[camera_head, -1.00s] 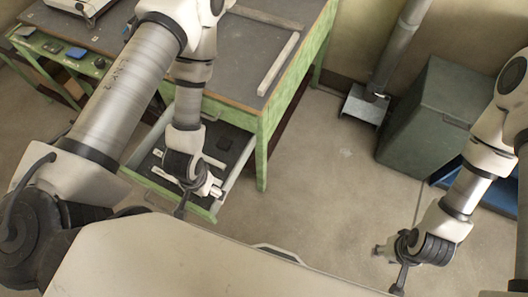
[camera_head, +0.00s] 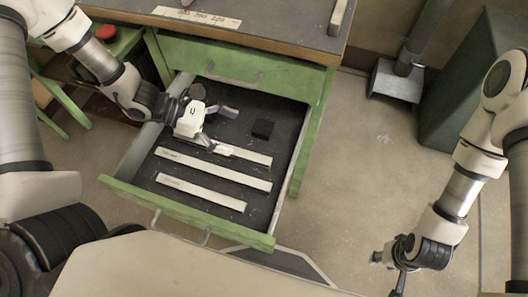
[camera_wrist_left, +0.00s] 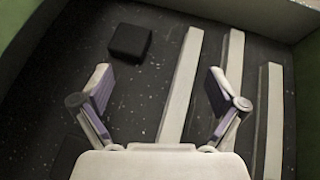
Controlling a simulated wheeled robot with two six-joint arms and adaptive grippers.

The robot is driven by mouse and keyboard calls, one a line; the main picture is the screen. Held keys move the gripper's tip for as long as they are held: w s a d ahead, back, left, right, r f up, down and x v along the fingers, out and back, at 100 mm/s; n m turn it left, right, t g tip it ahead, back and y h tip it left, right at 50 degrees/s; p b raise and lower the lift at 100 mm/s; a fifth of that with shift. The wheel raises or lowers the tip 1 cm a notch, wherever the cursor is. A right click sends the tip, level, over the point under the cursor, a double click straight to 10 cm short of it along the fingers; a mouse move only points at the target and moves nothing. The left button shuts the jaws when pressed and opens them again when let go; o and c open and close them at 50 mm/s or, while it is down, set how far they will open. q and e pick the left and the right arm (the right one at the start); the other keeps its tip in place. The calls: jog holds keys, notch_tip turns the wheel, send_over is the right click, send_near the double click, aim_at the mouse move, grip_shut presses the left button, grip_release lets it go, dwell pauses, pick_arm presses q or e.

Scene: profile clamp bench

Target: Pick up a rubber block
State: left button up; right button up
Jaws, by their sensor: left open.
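A small black rubber block (camera_head: 263,128) lies on the dark floor of the open drawer (camera_head: 190,214). It also shows in the left wrist view (camera_wrist_left: 129,41), ahead of the left fingertip. My left gripper (camera_head: 229,131) is inside the drawer area, open and empty, to the left of the block and apart from it. In the left wrist view my open left gripper (camera_wrist_left: 160,80) has bare drawer floor and a pale strip between its fingers. A second dark block (camera_wrist_left: 65,155) shows at the lower left there, partly cut off. My right gripper (camera_head: 386,272) hangs far right, away from the drawer.
Several pale strips (camera_head: 213,170) lie in the drawer, right of the block in the wrist view. The green bench (camera_head: 240,62) stands above the drawer's back. A grey post (camera_head: 410,68) and a dark green cabinet (camera_head: 470,85) stand right. Floor between is clear.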

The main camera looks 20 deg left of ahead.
aim_at(257, 127)
pick_arm(q)
jog(key=w, duration=0.1)
jog(key=w+n+t, duration=0.1)
jog(key=w+a+h+b, duration=0.1)
jog(key=shift+w+f+t, duration=0.15)
jog(key=shift+f+t, duration=0.25)
jog(key=b+x, duration=0.2)
jog(key=x, duration=0.5)
jog(key=shift+d+f, duration=0.1)
jog(key=shift+d, duration=0.15)
pick_arm(e)
notch_tip(257, 127, down, 5)
jog(key=shift+a+f, duration=0.1)
jog(key=shift+f, duration=0.05)
pick_arm(q)
jog(key=c, duration=1.3)
